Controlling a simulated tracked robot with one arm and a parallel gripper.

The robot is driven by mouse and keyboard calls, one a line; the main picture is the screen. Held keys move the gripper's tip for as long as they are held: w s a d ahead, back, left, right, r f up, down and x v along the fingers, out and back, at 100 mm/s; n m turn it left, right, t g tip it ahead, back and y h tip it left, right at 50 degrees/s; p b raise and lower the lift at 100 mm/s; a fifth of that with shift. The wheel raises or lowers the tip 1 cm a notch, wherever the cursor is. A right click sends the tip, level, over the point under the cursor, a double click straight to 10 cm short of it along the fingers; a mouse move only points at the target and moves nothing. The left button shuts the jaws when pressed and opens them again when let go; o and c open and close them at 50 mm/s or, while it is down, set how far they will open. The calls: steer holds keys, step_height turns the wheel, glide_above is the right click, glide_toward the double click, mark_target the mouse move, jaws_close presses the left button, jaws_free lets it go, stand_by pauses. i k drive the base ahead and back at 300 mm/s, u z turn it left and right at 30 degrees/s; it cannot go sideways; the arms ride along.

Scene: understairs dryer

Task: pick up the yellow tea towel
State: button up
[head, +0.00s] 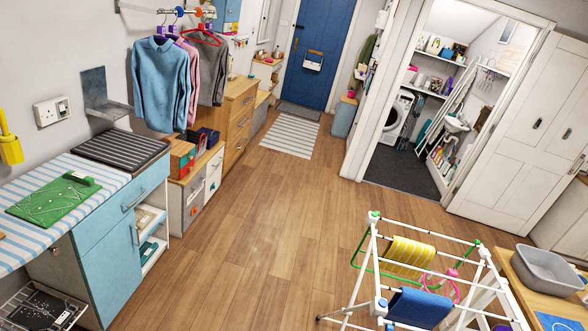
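The yellow tea towel (408,256) has darker stripes and hangs folded over a rail of the white drying rack (373,243) at the lower right. A blue cloth (420,307) hangs over a nearer rail of the same rack. A pink item (441,280) is on the rack just right of the yellow towel. My gripper does not show in the head view, so I cannot see whether it holds anything.
Wooden floor (262,240) is clear left of the rack. A blue cabinet (107,254) with a striped ironing surface stands at left. A wooden table with a grey basin (548,272) stands right of the rack. An open doorway lies behind.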

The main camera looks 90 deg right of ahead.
mark_target(415, 254)
steer(key=u, duration=0.15)
steer(key=i, duration=0.25)
steer(key=z, duration=1.05)
steer(key=i, duration=1.55)
steer(key=z, duration=2.3)
steer(key=i, duration=1.75)
steer(key=u, duration=0.1)
